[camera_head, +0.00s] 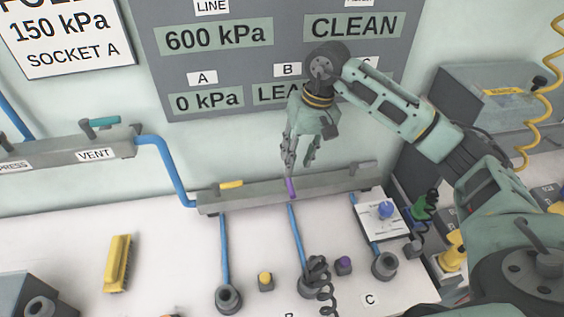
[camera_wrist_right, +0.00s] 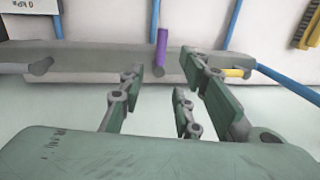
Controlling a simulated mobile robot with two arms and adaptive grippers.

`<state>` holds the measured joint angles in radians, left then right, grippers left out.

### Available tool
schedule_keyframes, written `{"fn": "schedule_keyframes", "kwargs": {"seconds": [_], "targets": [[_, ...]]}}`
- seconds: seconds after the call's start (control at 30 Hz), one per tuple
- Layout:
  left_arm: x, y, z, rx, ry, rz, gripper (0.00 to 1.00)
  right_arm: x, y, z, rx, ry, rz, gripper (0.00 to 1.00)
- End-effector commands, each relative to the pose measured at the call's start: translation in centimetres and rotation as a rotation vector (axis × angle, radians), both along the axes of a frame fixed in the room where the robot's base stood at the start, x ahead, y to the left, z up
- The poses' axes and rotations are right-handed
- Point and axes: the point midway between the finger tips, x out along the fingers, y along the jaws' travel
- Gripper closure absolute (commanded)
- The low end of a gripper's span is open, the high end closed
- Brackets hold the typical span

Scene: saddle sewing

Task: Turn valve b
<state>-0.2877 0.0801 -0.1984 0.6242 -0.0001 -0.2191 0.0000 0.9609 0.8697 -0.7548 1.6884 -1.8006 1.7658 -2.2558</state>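Valve b appears as a purple handle (camera_head: 291,188) on the grey manifold bar (camera_head: 325,186), above the middle blue hose. The handle lies across the bar, roughly in line with that hose. My right gripper (camera_head: 301,166) is open just above the bar, fingers pointing down near the purple handle. In the right wrist view the purple handle (camera_wrist_right: 161,48) shows beyond and between the spread fingers (camera_wrist_right: 162,78), apparently untouched. My left gripper is in neither view. The wall panel (camera_head: 275,62) reads 0 kPa under A; my arm partly covers B's reading, which begins "LEA".
A yellow handle (camera_head: 231,185) lies along the bar to the left, and a grey handle (camera_head: 361,166) is at its right end. Blue hoses run down to sockets (camera_head: 229,297). A yellow brush (camera_head: 118,263) lies on the white bench. A grey box (camera_head: 490,95) stands right.

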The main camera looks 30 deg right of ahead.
Motion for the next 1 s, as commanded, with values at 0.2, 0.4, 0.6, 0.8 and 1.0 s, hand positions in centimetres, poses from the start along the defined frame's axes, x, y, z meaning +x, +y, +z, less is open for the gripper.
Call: {"fn": "schedule_keyframes", "kwargs": {"seconds": [0.2, 0.4, 0.6, 0.8, 1.0], "targets": [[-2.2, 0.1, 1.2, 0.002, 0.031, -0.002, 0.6, 0.0, 0.6, -2.7, -0.001, 0.006, 0.002, 0.69], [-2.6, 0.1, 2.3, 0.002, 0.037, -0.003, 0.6, 0.2, 1.2, -5.7, 0.0, 0.004, 0.001, 0.69], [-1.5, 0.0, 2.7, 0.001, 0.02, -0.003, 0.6, 0.3, 1.5, -7.3, 0.0, 0.001, 0.001, 0.69], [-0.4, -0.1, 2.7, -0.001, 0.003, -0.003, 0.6, 0.3, 1.5, -7.5, 0.0, 0.001, 0.001, 0.69], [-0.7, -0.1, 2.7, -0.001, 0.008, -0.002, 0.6, 0.3, 1.5, -7.5, 0.0, 0.0, 0.0, 0.81]]}}
